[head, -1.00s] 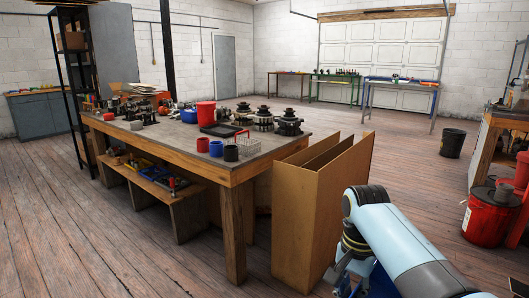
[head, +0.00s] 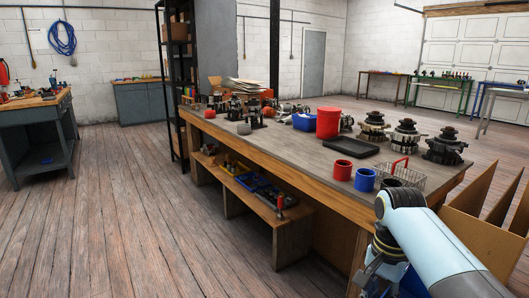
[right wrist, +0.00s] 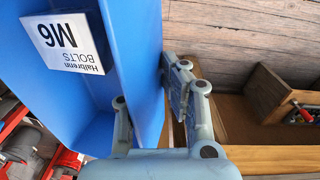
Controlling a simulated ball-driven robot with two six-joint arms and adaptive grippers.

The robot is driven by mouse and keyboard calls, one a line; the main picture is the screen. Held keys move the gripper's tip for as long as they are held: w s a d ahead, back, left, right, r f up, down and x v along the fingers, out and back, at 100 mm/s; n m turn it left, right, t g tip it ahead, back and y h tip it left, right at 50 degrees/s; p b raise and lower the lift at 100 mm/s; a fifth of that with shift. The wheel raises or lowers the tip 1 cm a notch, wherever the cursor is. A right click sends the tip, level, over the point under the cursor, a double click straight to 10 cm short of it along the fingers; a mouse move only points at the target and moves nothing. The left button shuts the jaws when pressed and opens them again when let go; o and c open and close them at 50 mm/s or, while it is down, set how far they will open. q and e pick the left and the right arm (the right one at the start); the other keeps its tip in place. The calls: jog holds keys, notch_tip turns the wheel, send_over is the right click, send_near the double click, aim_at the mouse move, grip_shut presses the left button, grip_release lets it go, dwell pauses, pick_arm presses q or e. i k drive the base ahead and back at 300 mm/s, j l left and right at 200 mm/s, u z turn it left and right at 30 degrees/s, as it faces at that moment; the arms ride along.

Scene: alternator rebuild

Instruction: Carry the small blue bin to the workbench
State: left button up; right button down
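The small blue bin (right wrist: 130,40) fills the left of the right wrist view. It has a white label reading Halbrenn BOLTS M6. My right gripper (right wrist: 147,103) is shut on its wall, one finger inside and one outside. In the head view my right gripper (head: 372,272) is at the lower right, and only a bit of the bin's blue (head: 412,284) shows past the arm. A large wooden workbench (head: 275,148) stands in the middle, with the right arm in front of its near right end. My left gripper is out of view.
The bench holds a red cup (head: 342,170), blue cup (head: 364,180), wire basket (head: 408,174), black tray (head: 351,146), red bucket (head: 328,123), another blue bin (head: 305,122) and several dark alternator parts. A cardboard box (head: 478,240) stands at right. Floor at left is clear.

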aim_at(309, 153)
jog(key=i+j, duration=1.2)
jog(key=i, duration=0.2)
